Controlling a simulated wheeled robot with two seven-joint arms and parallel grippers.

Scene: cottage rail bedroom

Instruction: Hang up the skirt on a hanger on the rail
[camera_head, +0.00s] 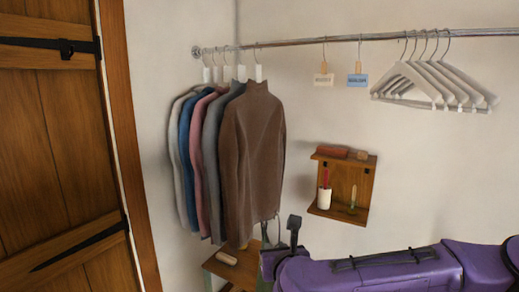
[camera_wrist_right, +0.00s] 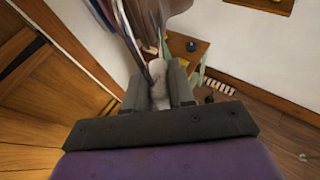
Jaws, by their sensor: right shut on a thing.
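My right gripper (camera_head: 268,246) is low in front of the hung sweaters, just below the brown one. In the right wrist view its two fingers (camera_wrist_right: 160,88) are shut on a white piece (camera_wrist_right: 158,97), which looks like part of a hanger. A thin metal hook shows just above the gripper in the head view. The rail (camera_head: 300,43) runs along the wall at the top. Several empty white hangers (camera_head: 440,85) hang at its right. I cannot make out a skirt in either view. My left gripper is out of view.
Several sweaters, with a brown one (camera_head: 253,140) in front, hang at the rail's left. A wall shelf (camera_head: 340,188) and a low wooden stand (camera_head: 217,265) are nearby.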

